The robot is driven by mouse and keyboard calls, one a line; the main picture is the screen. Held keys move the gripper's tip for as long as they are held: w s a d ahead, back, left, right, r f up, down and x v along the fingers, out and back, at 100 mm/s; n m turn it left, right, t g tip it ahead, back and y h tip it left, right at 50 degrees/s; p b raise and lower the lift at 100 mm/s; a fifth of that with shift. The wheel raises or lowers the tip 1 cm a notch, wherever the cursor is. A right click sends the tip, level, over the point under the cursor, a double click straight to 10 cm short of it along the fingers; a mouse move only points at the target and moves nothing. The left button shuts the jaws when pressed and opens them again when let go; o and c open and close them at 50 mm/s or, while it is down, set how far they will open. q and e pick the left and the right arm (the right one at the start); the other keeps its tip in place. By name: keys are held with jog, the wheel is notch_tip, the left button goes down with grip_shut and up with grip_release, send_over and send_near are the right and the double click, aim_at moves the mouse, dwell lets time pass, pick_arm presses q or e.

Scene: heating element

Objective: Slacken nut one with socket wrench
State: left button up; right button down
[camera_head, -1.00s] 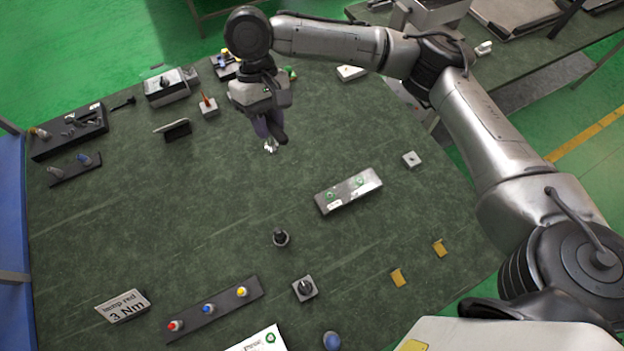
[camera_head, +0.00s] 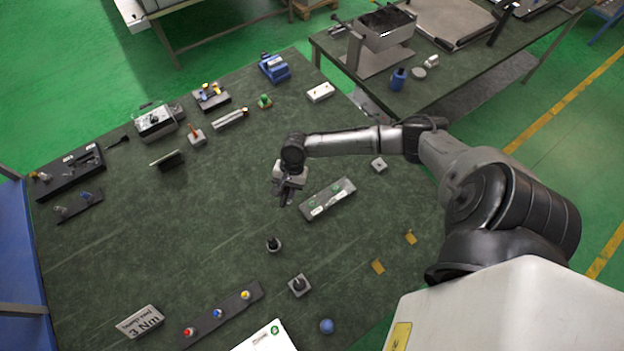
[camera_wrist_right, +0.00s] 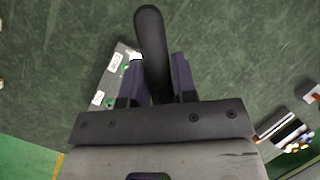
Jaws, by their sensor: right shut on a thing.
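My right gripper (camera_head: 285,196) is above the table just left of the metal plate (camera_head: 343,195). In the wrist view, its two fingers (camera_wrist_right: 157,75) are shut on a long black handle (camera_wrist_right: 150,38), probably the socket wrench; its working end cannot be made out. The plate has two green-marked spots, which look like the nuts: one nearer (camera_head: 312,204), one farther (camera_head: 337,189). Which is nut one cannot be told. In the wrist view, the plate (camera_wrist_right: 112,76) lies below the gripper, partly hidden by the handle and left finger. My left gripper is out of view.
A black-topped knob (camera_head: 273,244) and a square block with a knob (camera_head: 299,286) stand nearer. A strip with coloured knobs (camera_head: 205,322) lies front left. The table (camera_head: 180,235) left of the gripper is clear.

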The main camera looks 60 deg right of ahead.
jog(key=s+d+f+m+p, duration=0.1)
jog(key=s+d+f+m, duration=0.1)
jog(key=s+d, duration=0.3)
jog(key=shift+s+d+f+m+t+p, duration=0.3)
jog(key=shift+s+d+f+p, duration=0.1)
jog(key=shift+d, duration=0.25)
jog(key=shift+r, duration=0.1)
jog(key=shift+f+m+t+h+p, duration=0.5)
jog(key=shift+f+m+t+p, duration=0.2)
jog(key=shift+f+m+p, duration=1.6)
jog(key=shift+r+n+p, duration=0.3)
jog(key=shift+r+p, duration=0.05)
